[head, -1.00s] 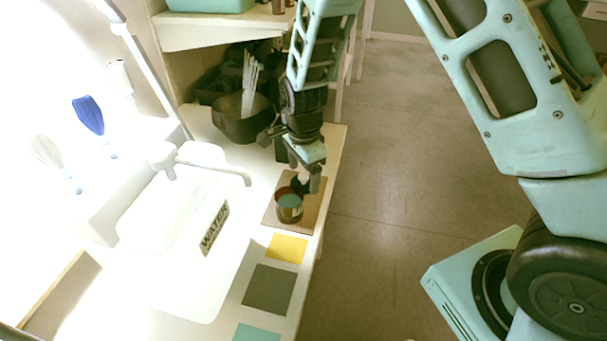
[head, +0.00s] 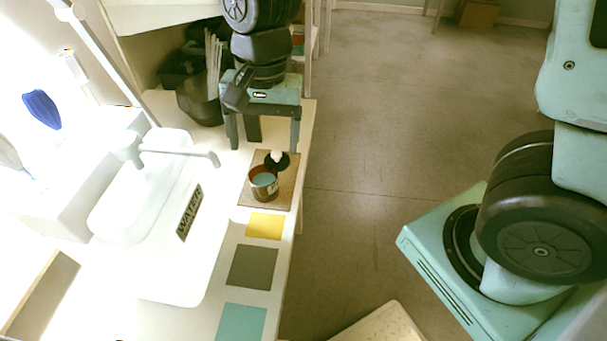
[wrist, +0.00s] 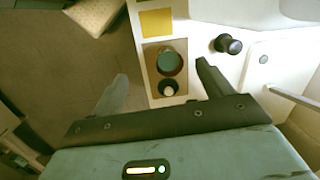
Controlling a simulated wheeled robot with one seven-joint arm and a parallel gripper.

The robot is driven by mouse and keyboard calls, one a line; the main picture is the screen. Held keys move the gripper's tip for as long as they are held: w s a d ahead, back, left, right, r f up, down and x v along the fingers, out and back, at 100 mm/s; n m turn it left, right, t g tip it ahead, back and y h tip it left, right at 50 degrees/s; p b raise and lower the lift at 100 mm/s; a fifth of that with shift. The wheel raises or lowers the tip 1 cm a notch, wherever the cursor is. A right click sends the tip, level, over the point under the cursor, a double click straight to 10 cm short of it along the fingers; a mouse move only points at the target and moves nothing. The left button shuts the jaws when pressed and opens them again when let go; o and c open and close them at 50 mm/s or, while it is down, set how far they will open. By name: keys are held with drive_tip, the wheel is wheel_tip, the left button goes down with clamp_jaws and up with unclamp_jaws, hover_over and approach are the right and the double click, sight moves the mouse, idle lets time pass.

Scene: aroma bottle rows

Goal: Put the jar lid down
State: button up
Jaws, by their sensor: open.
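The jar lid (head: 277,160), a black disc with a pale knob, rests knob up on the brown board (head: 286,198), just behind the jar. The jar (head: 264,183) is brown, open at the top, with pale blue-green inside. In the wrist view the lid (wrist: 168,89) lies beside the jar (wrist: 169,62); whether they touch is unclear. My gripper (head: 264,145) is open and empty, behind and above the lid. In the wrist view its fingers (wrist: 162,71) are wide apart, with nothing between them in their grip.
A white sink with a WATER label (head: 189,212) is to the left. Yellow (head: 265,226), grey (head: 252,266) and teal (head: 242,322) squares lie in front of the board. A dark bowl with sticks (head: 200,105) stands behind left. The counter's right edge is close to the board.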

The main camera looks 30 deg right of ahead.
drive_tip(key=s+r+n, duration=0.2)
drive_tip(key=s+n, duration=1.1)
drive_tip(key=s, duration=0.2)
drive_tip(key=shift+r+n+h, duration=0.25)
drive_tip(key=shift+n+h, duration=0.05)
drive_tip(key=shift+n, duration=0.1)
